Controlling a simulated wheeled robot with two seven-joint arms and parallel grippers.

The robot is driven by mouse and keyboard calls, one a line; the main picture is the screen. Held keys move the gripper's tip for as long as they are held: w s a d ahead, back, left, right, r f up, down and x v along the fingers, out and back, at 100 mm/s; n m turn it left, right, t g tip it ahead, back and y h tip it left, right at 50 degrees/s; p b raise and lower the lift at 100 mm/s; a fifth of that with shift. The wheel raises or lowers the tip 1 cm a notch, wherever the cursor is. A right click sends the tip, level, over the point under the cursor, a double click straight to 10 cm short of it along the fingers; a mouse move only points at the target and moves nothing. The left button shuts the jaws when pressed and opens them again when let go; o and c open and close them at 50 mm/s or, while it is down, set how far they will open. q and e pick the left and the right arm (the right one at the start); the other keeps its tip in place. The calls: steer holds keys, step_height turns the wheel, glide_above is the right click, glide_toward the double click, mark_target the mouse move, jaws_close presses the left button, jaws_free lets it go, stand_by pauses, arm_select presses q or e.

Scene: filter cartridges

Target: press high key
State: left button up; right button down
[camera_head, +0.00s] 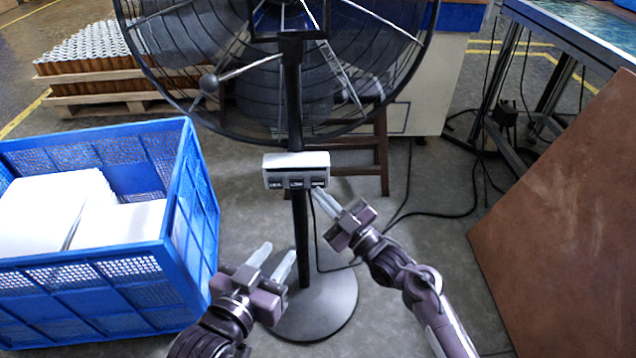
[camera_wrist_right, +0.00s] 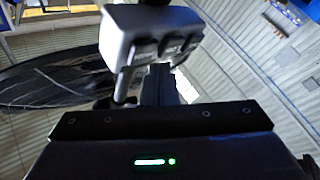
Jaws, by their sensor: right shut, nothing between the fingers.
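The fan's white control box (camera_head: 296,162) is mounted on the dark pole, with a row of three dark keys along its lower front. The right-hand key (camera_head: 318,183) is closest to my right gripper (camera_head: 317,194); the key lettering is too small to read surely. My right gripper is shut and empty, its fingertips just below that key. I cannot tell whether they touch it. In the right wrist view the box (camera_wrist_right: 150,22) and its keys (camera_wrist_right: 172,46) show from below. My left gripper (camera_head: 278,254) is open and empty, lower and left of the pole.
The caged fan (camera_head: 290,75) stands behind on a round base (camera_head: 325,305). A blue crate (camera_head: 185,215) with white blocks is at left. A brown board (camera_head: 565,210) leans at right. A pallet of cartridges (camera_head: 85,60) is at back left. Cables lie on the floor.

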steer(key=shift+w, duration=0.15)
steer(key=shift+w, duration=0.25)
steer(key=shift+w+b, duration=0.35)
steer(key=shift+w, duration=0.05)
stand_by(0.4)
steer(key=shift+s, duration=0.1)
steer(key=shift+s+p, duration=0.6)
steer(key=shift+s, duration=0.15)
steer(key=s+p, duration=0.3)
steer(key=s, duration=0.2)
stand_by(0.4)
